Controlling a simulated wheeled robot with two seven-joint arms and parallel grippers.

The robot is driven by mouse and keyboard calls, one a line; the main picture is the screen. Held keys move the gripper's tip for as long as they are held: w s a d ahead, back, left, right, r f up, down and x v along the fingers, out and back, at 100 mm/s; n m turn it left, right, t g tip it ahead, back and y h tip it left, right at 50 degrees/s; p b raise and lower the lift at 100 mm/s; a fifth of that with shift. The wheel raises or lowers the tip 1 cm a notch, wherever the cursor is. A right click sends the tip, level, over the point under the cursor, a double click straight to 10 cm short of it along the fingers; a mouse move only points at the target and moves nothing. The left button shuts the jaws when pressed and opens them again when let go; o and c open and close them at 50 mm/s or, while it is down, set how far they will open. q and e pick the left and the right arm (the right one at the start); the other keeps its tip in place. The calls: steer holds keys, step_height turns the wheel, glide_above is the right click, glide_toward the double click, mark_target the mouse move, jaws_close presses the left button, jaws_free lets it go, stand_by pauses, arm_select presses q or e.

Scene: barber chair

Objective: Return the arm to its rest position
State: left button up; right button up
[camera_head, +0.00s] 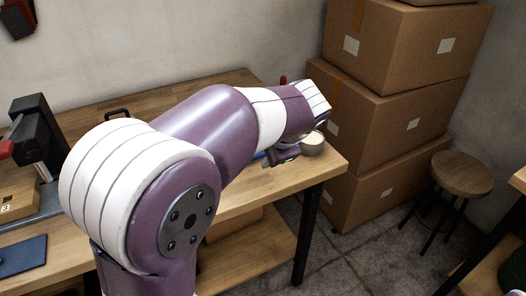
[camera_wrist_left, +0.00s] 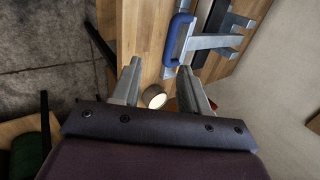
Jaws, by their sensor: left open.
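My left arm reaches from the lower left across the table in the head view. My left gripper (camera_head: 284,156) is at the table's right end, mostly hidden behind the wrist. In the left wrist view the two fingers of the left gripper (camera_wrist_left: 163,88) are apart with nothing between their tips. A small round pale-topped container (camera_head: 312,143) stands on the table beside the gripper. It also shows beyond the fingers in the left wrist view (camera_wrist_left: 154,97). My right gripper is not in view.
The wooden table (camera_head: 325,165) ends just right of the gripper. Stacked cardboard boxes (camera_head: 385,120) stand behind it and a round stool (camera_head: 462,174) stands at the right. A blue-handled metal tool (camera_wrist_left: 178,40) lies on the table. Floor shows between table and stool.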

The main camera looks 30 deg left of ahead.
arm_select(q)
steer(key=shift+s+d+r, duration=0.1)
steer(key=shift+d+r, duration=0.05)
steer(key=shift+d, duration=0.1)
steer(key=s+d+f+n+g+h+p, duration=0.2)
steer(key=s+d+f+n+h+p, duration=0.3)
steer(key=s+d+p, duration=0.5)
steer(key=shift+s+d+f+n+h+p, duration=0.35)
steer(key=shift+s+n+h+p, duration=0.15)
steer(key=shift+p, duration=0.65)
